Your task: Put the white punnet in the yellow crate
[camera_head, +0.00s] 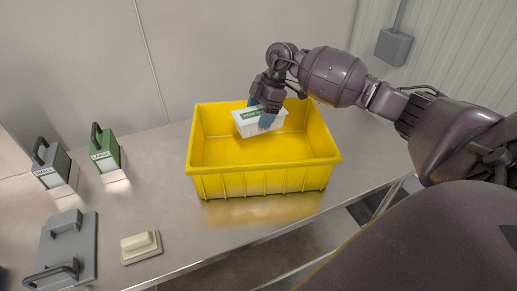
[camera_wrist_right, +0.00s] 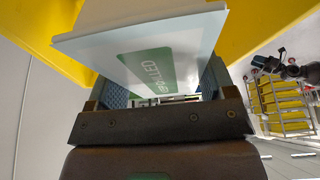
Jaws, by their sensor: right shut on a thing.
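The white punnet (camera_head: 260,122) has a green label on top and sits tilted within the opening of the yellow crate (camera_head: 262,182). My right gripper (camera_head: 266,108) is shut on the punnet, with a blue finger pad on either side of it. In the right wrist view the punnet (camera_wrist_right: 145,55) fills the space between the fingers, with yellow crate walls (camera_wrist_right: 278,22) around it. I cannot tell whether the punnet touches the crate floor. The crate stands upright on the metal table. My left gripper is not in view.
A grey plate with handles (camera_head: 68,250) and a cream block (camera_head: 141,246) lie nearer the front. Bare table (camera_head: 155,185) separates them from the crate.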

